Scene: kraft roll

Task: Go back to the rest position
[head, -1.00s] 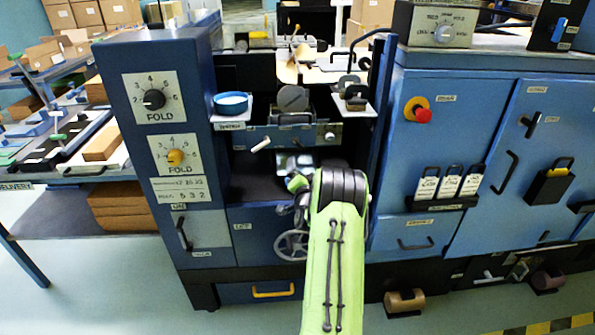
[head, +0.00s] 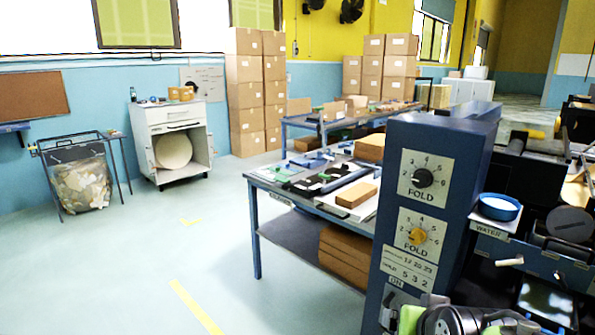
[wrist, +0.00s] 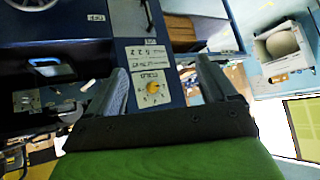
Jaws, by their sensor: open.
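My gripper (wrist: 162,76) shows in the wrist view with its two fingers spread apart and nothing between them. Beyond the fingers is the blue machine panel, with a yellow fold knob (wrist: 153,88) seen between them. In the head view only part of my green and black arm shows at the bottom right edge, in front of the blue machine (head: 440,155). The fingertips cannot be made out there. The machine carries a black fold knob (head: 423,178) above the yellow one.
A blue delivery table (head: 300,198) with trays and boxes stands left of the machine. A white cabinet (head: 160,116) and a wire bin (head: 83,185) stand near the wall. Stacked cartons (head: 245,95) are behind. The floor (head: 150,265) at left is clear, with yellow tape marks.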

